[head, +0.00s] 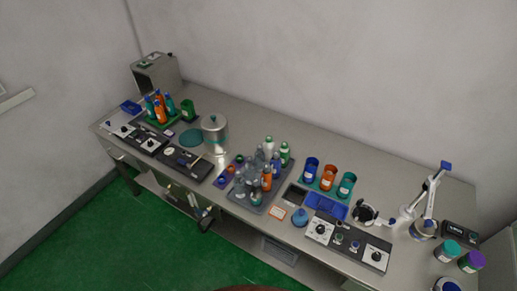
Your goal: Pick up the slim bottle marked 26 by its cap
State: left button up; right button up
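Several slim bottles stand upright in a grey tray (236,196) at the middle of the bench. Among them are grey bottles (240,187), an orange bottle (267,179), and pale bottles with green caps (284,155) at the back. More slim bottles, orange (160,112) and teal (170,107) with dark or blue caps, stand in a green holder at the far left. The labels are too small to read, so I cannot tell which bottle is marked 26. Neither of my grippers shows in the head view.
A metal canister (214,132) stands left of the tray. Blue (310,169), orange (328,177) and teal (346,185) cups stand to its right. A control panel (348,243) and a white jointed arm (428,200) are further right. The bench's back strip is clear.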

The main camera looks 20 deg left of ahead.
aim_at(239, 180)
jog(key=k, duration=0.5)
jog(key=u, duration=1.75)
jog(key=i, duration=1.2)
jog(key=z, duration=1.45)
